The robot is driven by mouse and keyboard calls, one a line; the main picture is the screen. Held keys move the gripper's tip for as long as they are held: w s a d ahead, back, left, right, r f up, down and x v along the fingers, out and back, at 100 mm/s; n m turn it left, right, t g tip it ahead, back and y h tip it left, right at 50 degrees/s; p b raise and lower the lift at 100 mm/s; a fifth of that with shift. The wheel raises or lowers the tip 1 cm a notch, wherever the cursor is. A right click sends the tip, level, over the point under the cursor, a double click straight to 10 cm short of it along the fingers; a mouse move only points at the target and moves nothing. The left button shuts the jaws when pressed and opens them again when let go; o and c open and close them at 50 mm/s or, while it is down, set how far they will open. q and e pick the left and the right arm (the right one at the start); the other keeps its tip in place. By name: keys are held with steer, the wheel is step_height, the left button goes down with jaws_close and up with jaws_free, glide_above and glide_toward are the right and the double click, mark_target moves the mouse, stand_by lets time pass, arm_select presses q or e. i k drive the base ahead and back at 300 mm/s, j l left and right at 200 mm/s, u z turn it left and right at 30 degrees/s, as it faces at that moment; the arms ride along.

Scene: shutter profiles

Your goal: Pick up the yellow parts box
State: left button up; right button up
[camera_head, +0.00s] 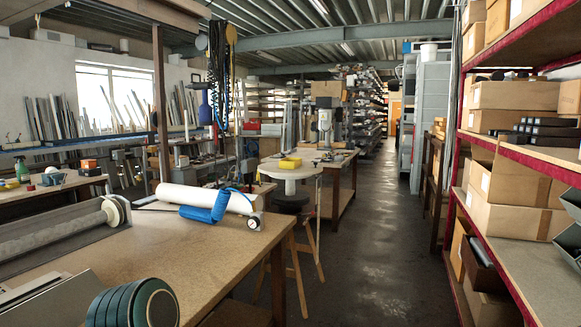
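A small yellow parts box (290,163) sits on a round pale table (300,173) in the middle of the view, beyond the near workbench. I cannot make out what is inside it. Neither of my grippers shows in the head view.
The near workbench (190,245) fills the lower left, holding a white roll, blue wrap and teal rings (152,305). Red-edged shelves (520,155) with cardboard boxes line the right. The dark aisle floor (375,240) between them is clear. Wooden trestle legs stand under the round table.

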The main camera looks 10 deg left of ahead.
mark_target(291, 163)
steer(key=i+z, duration=0.35)
steer(key=i, duration=2.55)
steer(key=i+u, duration=0.15)
steer(key=i, duration=0.3)
steer(key=i+l+u, duration=0.15)
steer(key=i, duration=0.3)
steer(key=i+l+u, duration=0.15)
steer(key=i, duration=0.3)
steer(key=i+l+u, duration=0.25)
steer(key=i+u, duration=0.2)
steer(key=i+l+u, duration=0.35)
steer(key=u, duration=0.15)
